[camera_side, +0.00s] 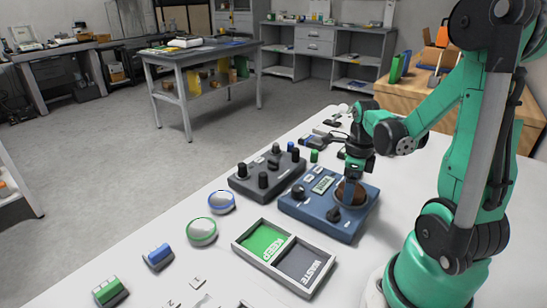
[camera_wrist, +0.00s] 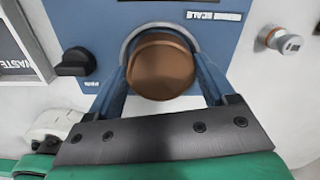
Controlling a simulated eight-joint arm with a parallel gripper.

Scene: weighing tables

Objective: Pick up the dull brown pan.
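The dull brown pan (camera_wrist: 161,72) sits on the blue weighing scale (camera_wrist: 82,18), in a pale ring at the scale's edge nearest me in the wrist view. In the side view the pan (camera_side: 345,194) is on the right part of the scale (camera_side: 316,211), partly hidden by my gripper (camera_side: 353,172). My gripper is directly over it, pointing down. In the wrist view my gripper (camera_wrist: 162,78) has its two blue fingers apart, one on each side of the pan. I cannot tell whether they touch it.
A dark knob (camera_wrist: 76,62) stands up from the scale beside the pan. A grey box with several knobs (camera_side: 267,174) is left of the scale. A KEEP and WASTE tray (camera_side: 283,259) lies in front. A small metal cylinder (camera_wrist: 283,41) is right of the scale.

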